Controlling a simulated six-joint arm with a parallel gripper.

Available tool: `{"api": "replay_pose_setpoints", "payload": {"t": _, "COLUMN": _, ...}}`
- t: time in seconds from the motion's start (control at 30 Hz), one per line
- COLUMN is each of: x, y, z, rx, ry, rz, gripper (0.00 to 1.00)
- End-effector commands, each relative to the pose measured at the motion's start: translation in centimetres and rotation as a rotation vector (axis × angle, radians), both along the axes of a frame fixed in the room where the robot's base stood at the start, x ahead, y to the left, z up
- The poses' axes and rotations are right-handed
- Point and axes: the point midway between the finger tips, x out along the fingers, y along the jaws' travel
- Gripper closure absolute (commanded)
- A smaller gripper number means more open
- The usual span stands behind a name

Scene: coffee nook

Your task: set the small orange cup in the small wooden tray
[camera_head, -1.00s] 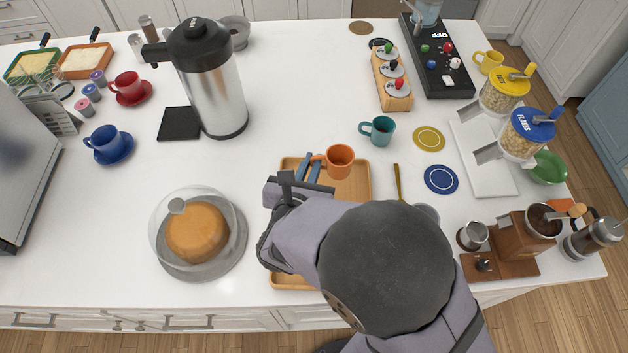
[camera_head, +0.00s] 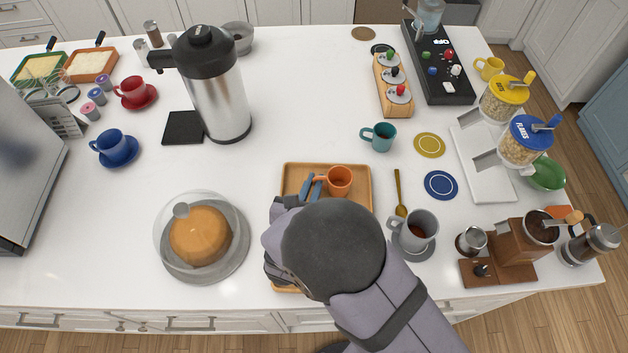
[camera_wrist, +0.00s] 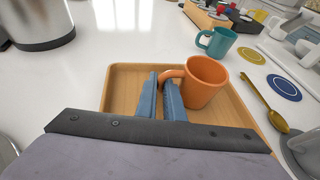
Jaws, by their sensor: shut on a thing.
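The small orange cup (camera_head: 339,181) is upright over the far right part of the small wooden tray (camera_head: 357,169). In the wrist view the cup (camera_wrist: 207,86) is right of my blue fingers, its handle toward them. My gripper (camera_head: 313,187) is shut on the cup's handle; its fingertips (camera_wrist: 164,80) also show in the wrist view. The cup's base looks low, close to the tray floor (camera_wrist: 125,88); I cannot tell whether it touches. My arm hides the near part of the tray in the head view.
A teal mug (camera_head: 379,136) stands beyond the tray. A gold spoon (camera_head: 400,192) and a grey mug (camera_head: 415,230) on a saucer are to its right. A domed cake (camera_head: 200,236) sits to the left.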

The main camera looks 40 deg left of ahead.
Motion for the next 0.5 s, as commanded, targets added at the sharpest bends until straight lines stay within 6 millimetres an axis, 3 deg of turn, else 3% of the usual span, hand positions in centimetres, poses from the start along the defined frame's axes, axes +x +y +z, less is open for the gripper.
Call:
{"api": "replay_pose_setpoints", "payload": {"t": 0.4, "x": 0.01, "y": 0.03, "z": -0.49, "rx": 0.000, "ry": -0.001, "rz": 0.000, "gripper": 1.00}}
{"api": "replay_pose_setpoints", "payload": {"t": 0.43, "x": 0.00, "y": 0.01, "z": -0.37, "rx": 0.000, "ry": 0.000, "rz": 0.000, "gripper": 0.85}}
{"api": "replay_pose_setpoints", "payload": {"t": 0.5, "x": 0.00, "y": 0.00, "z": -0.35, "rx": 0.000, "ry": 0.000, "rz": 0.000, "gripper": 0.73}}
